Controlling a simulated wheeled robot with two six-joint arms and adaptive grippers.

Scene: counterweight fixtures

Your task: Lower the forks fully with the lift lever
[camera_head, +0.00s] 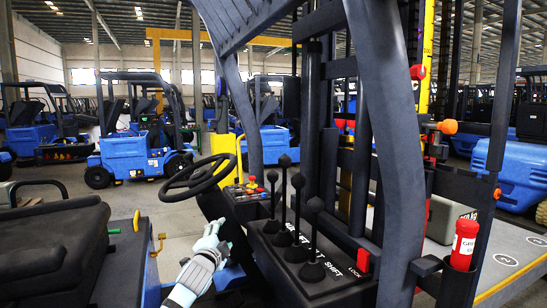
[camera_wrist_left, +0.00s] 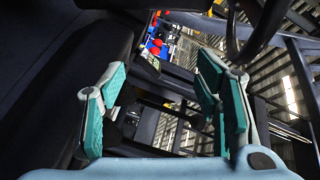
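Several black ball-topped levers (camera_head: 298,182) stand in a row on a black console (camera_head: 335,286) right of the steering wheel. Which one is the lift lever I cannot tell; the letters "SHIFT" and "LOCK" are legible on the console. My left gripper (camera_head: 216,242) is left of the console and below the wheel, apart from the levers. In the left wrist view my left gripper (camera_wrist_left: 165,98) has its teal-padded fingers spread wide with nothing between them. The forks are not clearly visible behind the dark mast (camera_head: 328,130). My right gripper is not in view.
A steering wheel (camera_head: 200,178) and a small panel of coloured buttons (camera_head: 246,190) lie beyond my left gripper. A thick grey post (camera_head: 385,130) stands right of the levers. A black seat (camera_head: 55,250) is at left. A red canister (camera_head: 464,243) is at right.

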